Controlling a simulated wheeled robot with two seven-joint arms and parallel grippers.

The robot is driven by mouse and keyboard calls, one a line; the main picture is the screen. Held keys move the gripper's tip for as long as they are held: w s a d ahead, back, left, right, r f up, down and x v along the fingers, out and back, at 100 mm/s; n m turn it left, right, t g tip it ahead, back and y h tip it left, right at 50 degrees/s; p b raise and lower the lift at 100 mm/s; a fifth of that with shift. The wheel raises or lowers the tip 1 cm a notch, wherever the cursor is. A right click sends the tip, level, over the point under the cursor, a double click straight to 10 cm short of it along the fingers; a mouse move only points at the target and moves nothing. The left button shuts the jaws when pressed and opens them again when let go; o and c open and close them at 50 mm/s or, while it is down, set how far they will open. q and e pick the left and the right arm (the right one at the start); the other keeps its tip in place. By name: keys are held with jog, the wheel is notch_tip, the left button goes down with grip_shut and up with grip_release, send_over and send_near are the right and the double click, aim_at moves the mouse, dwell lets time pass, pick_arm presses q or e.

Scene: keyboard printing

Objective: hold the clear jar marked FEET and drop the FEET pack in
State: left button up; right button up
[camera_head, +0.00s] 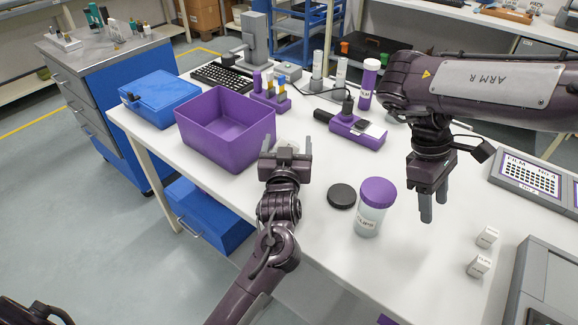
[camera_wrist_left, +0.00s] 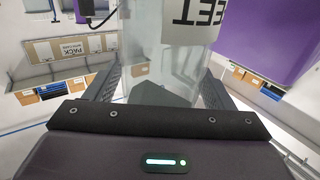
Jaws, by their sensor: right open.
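The clear jar (camera_wrist_left: 165,50) marked FEET stands between the two fingers of my left gripper in the left wrist view, its label upside down there. Both fingers lie against its sides. In the head view my left gripper (camera_head: 287,155) is beside the purple bin and hides most of the jar. A dark shape shows low in the jar; I cannot tell what it is. Two small white packs, a farther one (camera_head: 487,237) and a nearer one (camera_head: 479,266), lie at the right; their labels are too small to read surely. My right gripper (camera_head: 433,208) is open and empty, pointing down left of them.
A purple-lidded jar (camera_head: 374,207) stands between the grippers, with a black round lid (camera_head: 341,196) beside it. The purple bin (camera_head: 226,130) and blue box (camera_head: 160,98) are at left. A purple device (camera_head: 357,131) lies farther back.

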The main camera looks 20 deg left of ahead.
pick_arm(q)
jog(key=shift+o, duration=0.2)
jog(key=shift+s, duration=0.1)
jog(key=v, duration=1.2)
